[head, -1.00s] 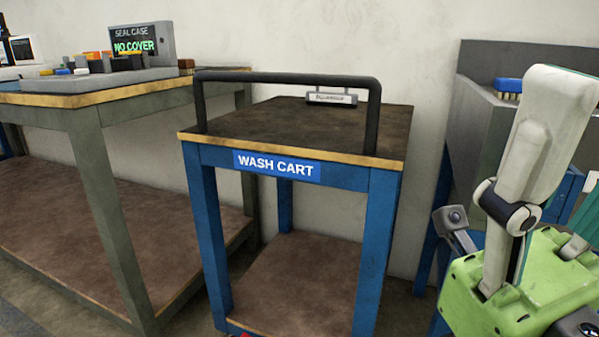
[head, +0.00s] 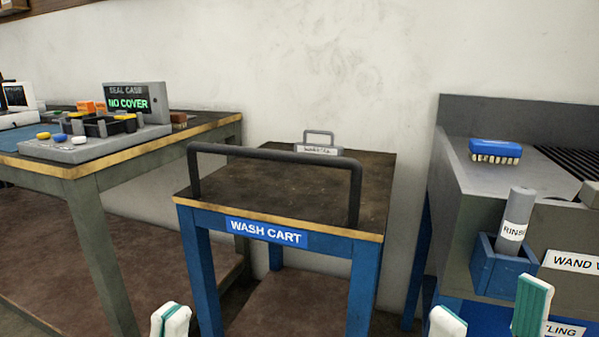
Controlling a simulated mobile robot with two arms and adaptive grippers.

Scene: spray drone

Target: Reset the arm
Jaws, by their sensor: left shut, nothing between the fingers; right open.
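My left gripper (head: 171,320) shows only as pale, green-sided fingertips at the bottom edge, in front of the wash cart. It is shut and empty. My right gripper (head: 490,314) is at the bottom right. Its two pale, green-sided fingers stand wide apart with nothing between them, in front of the wash station. The rest of both grippers and both arms is below the picture.
A blue wash cart (head: 375,236) with a dark handle bar stands in the middle, a small grey handled block (head: 318,149) on top. The left bench (head: 72,172) holds a seal case.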

